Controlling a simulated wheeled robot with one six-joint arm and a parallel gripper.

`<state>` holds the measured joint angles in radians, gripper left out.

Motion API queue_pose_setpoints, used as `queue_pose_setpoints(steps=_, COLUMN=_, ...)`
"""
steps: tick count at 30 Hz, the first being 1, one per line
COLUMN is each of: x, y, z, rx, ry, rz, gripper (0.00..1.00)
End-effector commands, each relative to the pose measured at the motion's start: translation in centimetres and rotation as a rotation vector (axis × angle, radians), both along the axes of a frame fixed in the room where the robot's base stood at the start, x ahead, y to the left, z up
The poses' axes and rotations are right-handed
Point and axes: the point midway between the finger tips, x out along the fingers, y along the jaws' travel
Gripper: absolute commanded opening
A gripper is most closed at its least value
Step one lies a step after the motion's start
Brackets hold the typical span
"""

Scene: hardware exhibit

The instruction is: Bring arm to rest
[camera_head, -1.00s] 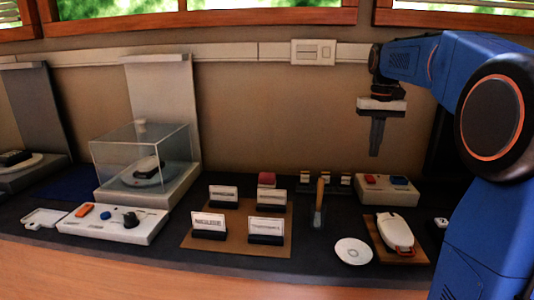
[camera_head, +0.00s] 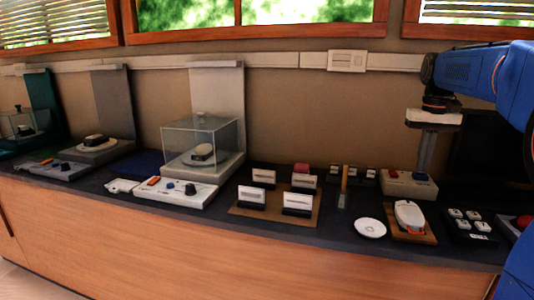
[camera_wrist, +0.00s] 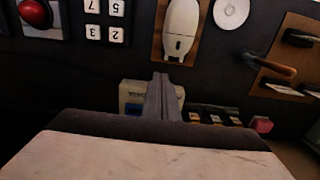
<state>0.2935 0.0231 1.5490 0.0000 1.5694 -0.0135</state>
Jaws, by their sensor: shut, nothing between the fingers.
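My arm is blue and enters the head view from the right. In the wrist view the shut fingers (camera_wrist: 163,97) show as one narrow grey bar. Behind them is a beige box (camera_wrist: 133,97), partly hidden by the fingers; in the head view this beige box (camera_head: 397,184) carries a red and a blue button. The gripper appears apart from the counter objects.
A white device (camera_head: 408,214) lies on a brown board, beside a white disc (camera_head: 370,228). A number keypad (camera_head: 470,222) and a red button (camera_head: 524,221) are at the right. Label stands (camera_head: 263,176) and a clear case (camera_head: 202,140) stand further left. A wall lies behind.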

Motion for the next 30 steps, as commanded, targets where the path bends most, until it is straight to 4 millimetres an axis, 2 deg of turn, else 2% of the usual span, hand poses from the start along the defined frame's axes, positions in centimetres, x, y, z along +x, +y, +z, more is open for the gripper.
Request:
queue_pose_setpoints(steps=11, x=-2.3, y=2.0, z=-0.4, rx=-0.009, ry=-0.030, rz=0.023, gripper=0.00)
queue_pose_setpoints(steps=17, x=-4.4, y=3.6, z=-1.0, rx=-0.017, ry=-0.058, rz=0.042, gripper=0.00)
queue_pose_setpoints(steps=23, x=-7.8, y=6.0, z=-2.1, rx=-0.027, ry=-0.101, rz=0.073, gripper=0.00)
queue_pose_setpoints(steps=30, x=-13.7, y=9.5, z=-5.2, rx=-0.042, ry=-0.177, rz=0.126, gripper=0.00)
